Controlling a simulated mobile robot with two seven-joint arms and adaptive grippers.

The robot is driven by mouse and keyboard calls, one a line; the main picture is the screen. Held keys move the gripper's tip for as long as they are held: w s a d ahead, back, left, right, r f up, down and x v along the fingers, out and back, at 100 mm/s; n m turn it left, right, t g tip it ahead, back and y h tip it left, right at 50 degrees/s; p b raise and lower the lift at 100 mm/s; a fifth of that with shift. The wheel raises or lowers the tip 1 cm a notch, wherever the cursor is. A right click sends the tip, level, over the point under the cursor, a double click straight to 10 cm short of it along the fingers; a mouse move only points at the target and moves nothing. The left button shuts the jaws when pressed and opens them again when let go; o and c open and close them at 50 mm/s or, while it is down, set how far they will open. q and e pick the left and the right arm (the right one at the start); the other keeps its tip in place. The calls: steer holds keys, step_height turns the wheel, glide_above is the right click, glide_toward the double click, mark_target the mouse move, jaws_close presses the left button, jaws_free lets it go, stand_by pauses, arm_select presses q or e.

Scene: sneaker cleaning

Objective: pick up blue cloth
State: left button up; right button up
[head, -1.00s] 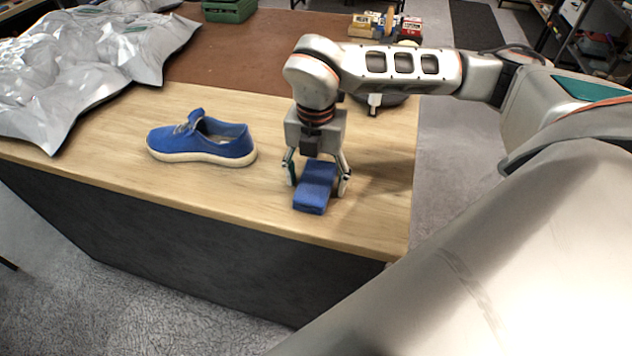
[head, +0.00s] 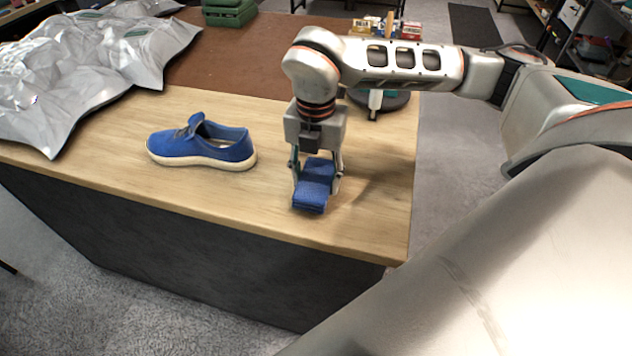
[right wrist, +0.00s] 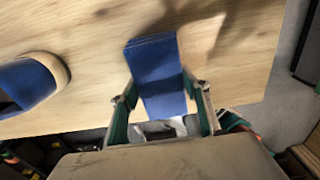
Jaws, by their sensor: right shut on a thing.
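The folded blue cloth (head: 311,196) is at the front right of the wooden table top in the head view. My right gripper (head: 316,180) points down and is shut on the cloth, with a finger on each long side. In the right wrist view the cloth (right wrist: 155,62) sticks out between the two fingers (right wrist: 163,106). I cannot tell whether the cloth touches the table or is slightly above it. My left gripper is not in view.
A blue sneaker (head: 203,145) with a white sole stands left of the cloth. Crumpled silver sheeting (head: 75,65) covers the far left. A dark round object (head: 385,101) stands behind my gripper. The wooden table top (head: 240,196) is clear between sneaker and cloth.

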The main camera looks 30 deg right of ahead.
step_height(320, 180, up, 18)
steer(key=n, duration=2.3)
glide_above(302, 172)
step_height(302, 172, down, 8)
steer(key=shift+s+d+f, duration=0.1)
steer(key=shift+d, duration=0.05)
steer(key=n, duration=0.2)
steer(key=f+n, duration=0.1)
steer(key=n, duration=0.1)
steer(key=f+n, duration=0.1)
steer(key=shift+n, duration=0.4)
steer(key=f+n, duration=0.1)
steer(key=n, duration=0.2)
steer(key=f+n, duration=0.1)
steer(key=n, duration=0.3)
steer(key=a+f+n, duration=0.1)
steer(key=f+n, duration=0.1)
steer(key=n, duration=0.2)
steer(key=shift+w, duration=0.3)
steer(key=n, duration=0.2)
steer(key=f+n, duration=0.1)
steer(key=n, duration=0.1)
steer(key=f+n, duration=0.1)
steer(key=n, duration=0.1)
steer(key=shift+a, duration=0.2)
